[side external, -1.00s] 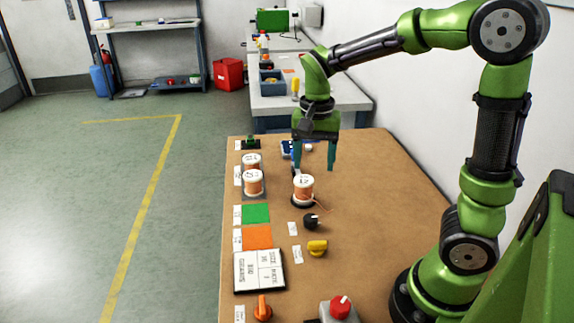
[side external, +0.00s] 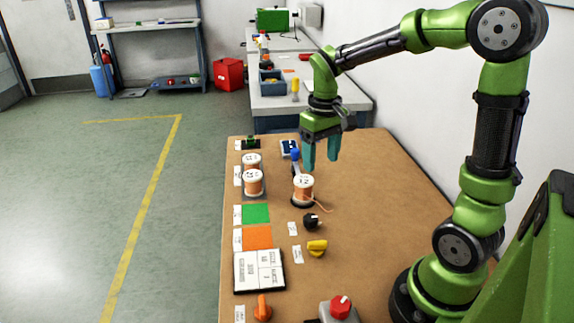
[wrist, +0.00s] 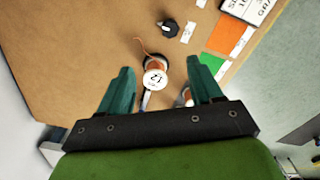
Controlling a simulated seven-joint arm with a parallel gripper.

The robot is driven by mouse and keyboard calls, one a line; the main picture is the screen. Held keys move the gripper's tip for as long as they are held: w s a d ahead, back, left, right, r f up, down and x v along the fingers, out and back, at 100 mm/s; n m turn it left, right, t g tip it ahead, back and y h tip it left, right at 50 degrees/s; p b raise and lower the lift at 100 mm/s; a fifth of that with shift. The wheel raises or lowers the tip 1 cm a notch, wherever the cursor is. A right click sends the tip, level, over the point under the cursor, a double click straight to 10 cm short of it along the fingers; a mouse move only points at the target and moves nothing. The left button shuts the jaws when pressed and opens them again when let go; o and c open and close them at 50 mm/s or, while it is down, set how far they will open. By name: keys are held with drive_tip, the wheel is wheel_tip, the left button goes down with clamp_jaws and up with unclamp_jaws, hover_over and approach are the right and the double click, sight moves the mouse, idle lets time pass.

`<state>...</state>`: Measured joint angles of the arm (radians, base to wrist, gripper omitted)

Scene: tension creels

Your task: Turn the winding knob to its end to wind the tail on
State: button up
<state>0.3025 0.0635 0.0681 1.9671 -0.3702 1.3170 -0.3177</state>
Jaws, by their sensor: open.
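A spool of copper-coloured wire with a white top (side external: 303,189) stands on a dark round base. A loose wire tail (side external: 325,208) curves off its right side. In the wrist view the spool (wrist: 155,78) shows between the fingers, below them. A black knob (side external: 312,221), a yellow knob (side external: 317,247), an orange knob (side external: 263,309) and a red knob on a grey box (side external: 340,306) are on the board; their labels are too small to read, so I cannot tell which is the winding knob. My gripper (side external: 321,161) is open and empty, raised behind the spool, touching nothing.
Two more spools (side external: 253,182) stand on a tray at the left. Green (side external: 255,213) and orange (side external: 257,236) squares and a lettered panel (side external: 259,270) lie left. The board's right side is clear.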

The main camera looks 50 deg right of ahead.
sight(310, 217)
drive_tip(key=f+n, duration=0.5)
drive_tip(key=a+f+n, duration=0.1)
drive_tip(key=f+n, duration=0.4)
drive_tip(key=f, duration=0.1)
drive_tip(key=a+f+n, duration=0.1)
drive_tip(key=f+n, duration=0.4)
drive_tip(key=shift+w+a+f, duration=0.2)
drive_tip(key=shift+w+f, duration=0.15)
drive_tip(key=shift+f, duration=0.05)
drive_tip(key=c, duration=1.1)
drive_tip(key=shift+o, duration=0.2)
